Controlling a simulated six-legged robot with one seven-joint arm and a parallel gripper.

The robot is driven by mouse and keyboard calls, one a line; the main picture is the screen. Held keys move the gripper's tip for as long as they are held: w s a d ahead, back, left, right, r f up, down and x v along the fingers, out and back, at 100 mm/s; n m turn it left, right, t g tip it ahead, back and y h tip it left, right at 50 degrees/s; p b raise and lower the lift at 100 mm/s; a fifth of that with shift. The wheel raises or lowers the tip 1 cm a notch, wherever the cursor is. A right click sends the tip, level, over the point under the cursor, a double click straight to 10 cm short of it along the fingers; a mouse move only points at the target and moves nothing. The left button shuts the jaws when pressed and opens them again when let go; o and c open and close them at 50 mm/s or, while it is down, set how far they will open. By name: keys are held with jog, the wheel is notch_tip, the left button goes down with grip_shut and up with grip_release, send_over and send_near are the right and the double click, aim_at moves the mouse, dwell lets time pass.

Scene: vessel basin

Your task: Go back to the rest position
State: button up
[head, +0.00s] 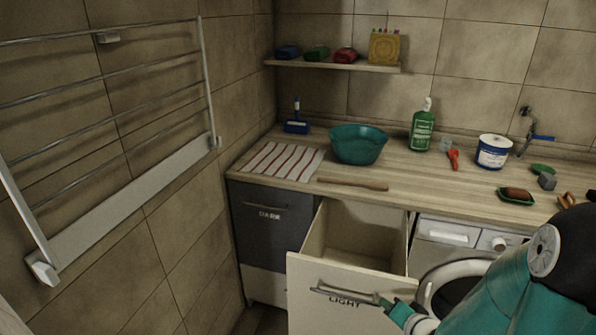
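My gripper (386,302) is at the right end of the metal handle (345,295) on a cream drawer front marked "LIGHT" (335,318). The drawer is pulled out, and the visible part of its inside (350,235) looks empty. My teal arm comes in from the lower right. The fingertips are small and partly hidden, so I cannot tell whether they are closed on the handle or just beside it.
The wooden counter (400,180) holds a teal basin (357,145), a striped cloth (282,160), a green bottle (421,130) and a white tub (492,152). A washing machine (445,232) stands right of the drawer. A drying rack (130,195) is on the left wall.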

jog(key=s+r+n+g+h, duration=0.1)
jog(key=s+r+n+h, duration=0.1)
jog(key=r, duration=0.5)
jog(key=s+r+n+g+h, duration=0.2)
jog(key=r+h, duration=0.1)
jog(key=r, duration=0.4)
jog(key=s+a+r+n+g+y, duration=0.1)
jog(key=s+a+r, duration=0.3)
jog(key=s, duration=0.3)
jog(key=s+a+r+n+g+y, duration=0.1)
jog(key=s+a+r+n, duration=0.1)
jog(key=s+a+r, duration=0.2)
jog(key=s+r, duration=0.2)
jog(key=s, duration=0.1)
jog(key=shift+n, duration=0.3)
jog(key=shift+w+a, duration=0.1)
jog(key=shift+w, duration=0.05)
